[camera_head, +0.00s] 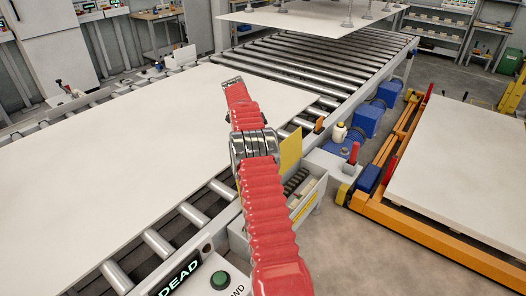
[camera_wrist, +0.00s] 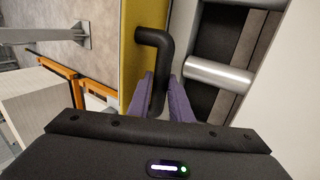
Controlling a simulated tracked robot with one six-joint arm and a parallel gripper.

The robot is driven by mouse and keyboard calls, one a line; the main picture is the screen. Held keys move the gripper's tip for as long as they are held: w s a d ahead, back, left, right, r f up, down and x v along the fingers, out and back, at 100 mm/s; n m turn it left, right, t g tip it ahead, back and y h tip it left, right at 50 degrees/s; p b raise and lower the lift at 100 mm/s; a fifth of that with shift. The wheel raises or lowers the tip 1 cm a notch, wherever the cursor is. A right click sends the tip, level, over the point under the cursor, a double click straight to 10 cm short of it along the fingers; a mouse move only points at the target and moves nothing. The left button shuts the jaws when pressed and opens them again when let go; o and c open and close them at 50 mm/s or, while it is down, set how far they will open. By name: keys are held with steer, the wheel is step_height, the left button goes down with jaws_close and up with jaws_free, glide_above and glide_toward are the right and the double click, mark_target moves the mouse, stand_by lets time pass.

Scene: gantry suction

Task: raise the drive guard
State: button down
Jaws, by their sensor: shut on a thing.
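The drive guard is a yellow panel (camera_head: 291,152) at the edge of the roller conveyor in the head view, just right of my red arm, which hides part of it. It appears steeply raised, above an open grey housing (camera_head: 308,196). In the wrist view the yellow panel (camera_wrist: 138,68) carries a bent black handle (camera_wrist: 167,52). My gripper (camera_wrist: 162,95) has its purple fingers on either side of the handle's lower part and is shut on it. In the head view my gripper is hidden behind my arm.
A large pale sheet (camera_head: 120,150) lies on the conveyor at left; another (camera_head: 300,18) hangs under suction cups at the back. Rollers (camera_head: 310,75) run between them. A control panel (camera_head: 212,278) is at the front. An orange lift table (camera_head: 430,238) stands right across some open floor.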

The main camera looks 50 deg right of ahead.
steer(key=shift+w+a, duration=0.1)
steer(key=shift+a, duration=0.2)
steer(key=c, duration=2)
jaws_free()
steer(key=shift+r, duration=0.1)
steer(key=o, duration=0.4)
steer(key=shift+d, duration=0.15)
steer(key=shift+c, duration=0.6)
